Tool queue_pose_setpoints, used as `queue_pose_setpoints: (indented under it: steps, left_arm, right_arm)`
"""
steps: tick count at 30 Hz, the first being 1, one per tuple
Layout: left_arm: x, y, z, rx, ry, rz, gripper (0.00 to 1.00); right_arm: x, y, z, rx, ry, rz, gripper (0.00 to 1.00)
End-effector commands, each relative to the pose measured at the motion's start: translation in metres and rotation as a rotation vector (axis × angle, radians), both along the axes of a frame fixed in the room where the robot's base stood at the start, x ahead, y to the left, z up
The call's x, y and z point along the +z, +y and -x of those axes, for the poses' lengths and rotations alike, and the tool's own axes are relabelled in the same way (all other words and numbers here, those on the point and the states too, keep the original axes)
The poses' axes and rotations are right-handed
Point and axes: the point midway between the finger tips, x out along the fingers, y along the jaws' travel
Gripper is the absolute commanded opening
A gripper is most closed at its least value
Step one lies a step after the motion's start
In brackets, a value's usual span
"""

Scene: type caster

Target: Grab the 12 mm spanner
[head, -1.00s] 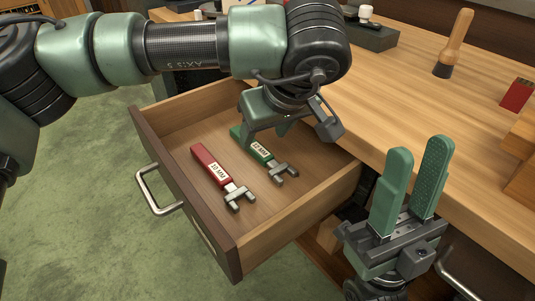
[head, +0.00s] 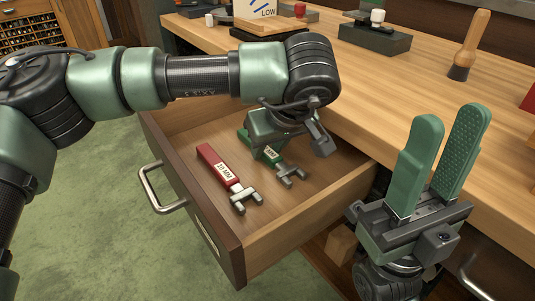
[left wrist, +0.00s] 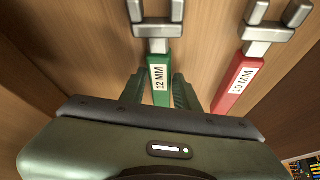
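The 12 mm spanner (head: 272,155) has a green handle and grey jaw and lies in the open drawer (head: 301,212). In the left wrist view its handle, labelled 12 MM (left wrist: 160,79), runs between my left fingers. My left gripper (head: 262,147) is down in the drawer at that handle, which it partly hides in the head view. Its fingers (left wrist: 161,90) are open, one on each side, with a thin gap visible. My right gripper (head: 452,117) is open and empty, pointing up in front of the workbench.
A red 10 mm spanner (head: 221,168) lies left of the green one in the head view; it also shows in the left wrist view (left wrist: 236,83). Drawer walls stand close around. A brush (head: 469,45) and a dark block (head: 368,37) stand on the workbench (head: 400,75).

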Motion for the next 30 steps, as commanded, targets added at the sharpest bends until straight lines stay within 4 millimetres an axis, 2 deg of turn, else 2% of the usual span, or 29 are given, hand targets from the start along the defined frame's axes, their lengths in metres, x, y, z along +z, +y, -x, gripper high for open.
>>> queue_pose_setpoints:
  steps: [1, 3, 12, 17, 20, 23, 30]
  left_arm:
    - [0.0, 0.0, 0.0, 0.0, 0.0, -0.001, 0.14]
    - [0.0, 0.0, 0.0, 0.0, 0.0, -0.001, 0.0]
    - [0.001, 0.0, 0.0, 0.0, 0.0, 0.0, 0.0]
    - [0.009, 0.0, 0.0, 0.0, -0.001, 0.0, 0.0]
    - [0.021, 0.0, 0.0, 0.0, -0.001, 0.0, 0.0]
    - [0.038, 0.0, 0.0, 0.0, -0.002, -0.001, 0.0]
    - [0.101, 0.0, 0.0, 0.001, -0.004, 0.0, 0.0]
  right_arm:
    - [0.0, 0.0, 0.0, 0.0, 0.0, 0.0, 0.36]
    - [0.0, 0.0, 0.0, 0.0, 0.0, 0.0, 0.36]
    - [0.0, 0.0, 0.0, 0.0, 0.0, 0.0, 0.36]
    - [0.004, 0.0, 0.001, 0.001, -0.002, -0.002, 0.36]
    - [0.006, -0.001, 0.002, 0.002, -0.002, -0.006, 0.36]
    - [-0.004, -0.002, 0.0, 0.003, 0.049, -0.003, 0.36]
    - [-0.012, -0.004, 0.005, 0.006, 0.128, -0.01, 0.36]
